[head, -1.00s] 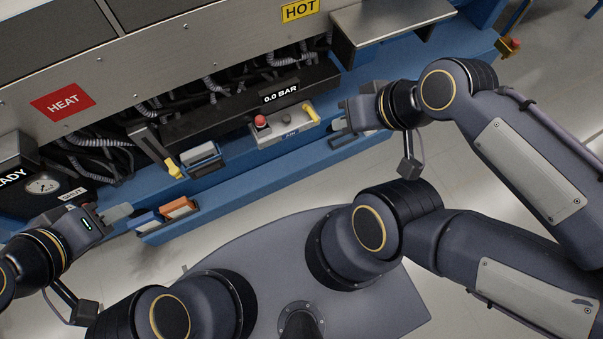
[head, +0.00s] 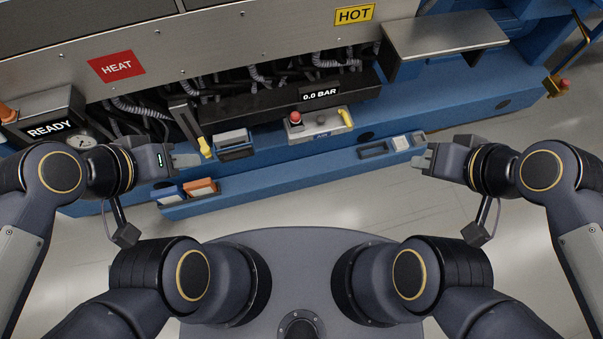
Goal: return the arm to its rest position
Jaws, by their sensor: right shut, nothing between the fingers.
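My left arm comes in from the left, elbow bent. Its left gripper (head: 188,160) points right, in front of the blue base of the machine; its fingers show side-on, so I cannot tell their gap. My right arm comes in from the right, bent much like a mirror image of the left. Its right gripper (head: 420,161) points left, shut and empty, over the grey floor near the right end of the blue ledge. Neither gripper appears to hold anything.
The machine shows a red HEAT label (head: 116,66), a yellow HOT label (head: 354,15) and a 0.0 BAR display (head: 319,95). A red button (head: 296,118) and yellow levers (head: 204,147) line its front. Small bins (head: 200,187) sit by my left gripper.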

